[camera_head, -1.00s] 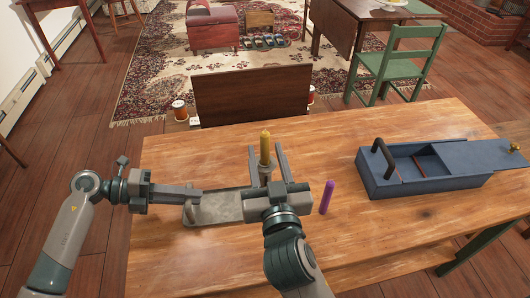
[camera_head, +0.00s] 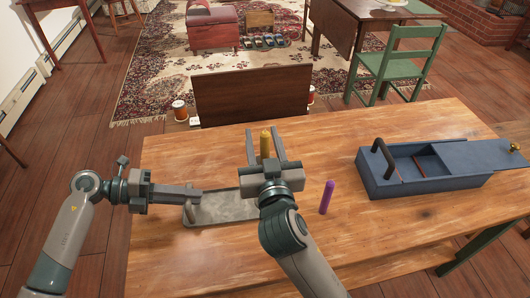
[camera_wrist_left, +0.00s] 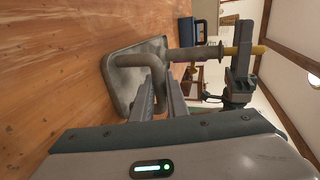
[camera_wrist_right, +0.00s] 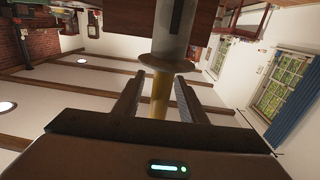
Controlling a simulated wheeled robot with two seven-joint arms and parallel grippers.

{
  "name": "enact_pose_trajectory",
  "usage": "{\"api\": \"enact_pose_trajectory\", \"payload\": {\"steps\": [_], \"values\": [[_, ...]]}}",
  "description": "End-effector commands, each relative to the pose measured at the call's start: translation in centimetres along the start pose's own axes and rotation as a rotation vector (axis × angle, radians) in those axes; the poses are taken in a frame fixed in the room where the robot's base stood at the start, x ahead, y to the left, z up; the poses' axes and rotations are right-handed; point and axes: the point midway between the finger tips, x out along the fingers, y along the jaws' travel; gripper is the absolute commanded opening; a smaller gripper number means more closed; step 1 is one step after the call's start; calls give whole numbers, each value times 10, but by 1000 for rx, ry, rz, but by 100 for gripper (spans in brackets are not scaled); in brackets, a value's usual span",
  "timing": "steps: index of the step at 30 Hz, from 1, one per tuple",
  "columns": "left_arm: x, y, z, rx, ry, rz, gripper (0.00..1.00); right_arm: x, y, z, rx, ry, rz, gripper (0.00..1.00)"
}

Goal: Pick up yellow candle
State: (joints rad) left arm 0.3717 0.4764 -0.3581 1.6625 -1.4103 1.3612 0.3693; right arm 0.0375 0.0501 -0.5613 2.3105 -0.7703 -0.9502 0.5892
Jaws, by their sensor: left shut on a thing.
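The yellow candle (camera_head: 265,145) stands upright in a grey metal candle holder (camera_head: 222,207), which has a flat tray base. In the right wrist view the candle (camera_wrist_right: 160,96) rises from the holder's round flange, between the fingers of my right gripper (camera_wrist_right: 158,92). Those fingers are open, with a gap on both sides of the candle. My right gripper (camera_head: 265,148) hides the candle's lower part in the head view. My left gripper (camera_head: 198,191) is at the holder's left end. In the left wrist view my left gripper (camera_wrist_left: 160,95) is shut on the holder's curved handle (camera_wrist_left: 156,76).
A blue box (camera_head: 385,188) with a dark handle, open compartment and brass knob is further right. A dark wooden panel (camera_head: 252,95) rises behind the table's far edge.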

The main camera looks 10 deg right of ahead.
Motion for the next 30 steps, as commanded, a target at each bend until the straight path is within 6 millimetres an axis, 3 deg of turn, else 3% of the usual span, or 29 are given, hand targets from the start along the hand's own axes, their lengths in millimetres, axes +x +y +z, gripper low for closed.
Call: {"api": "enact_pose_trajectory", "payload": {"steps": [16,21,30], "values": [[0,1,0,-1,0,1,0,3,0,0,0,0,0,38],[0,1,0,-1,0,1,0,3,0,0,0,0,0,0],[0,1,0,-1,0,1,0,3,0,0,0,0,0,0]]}}
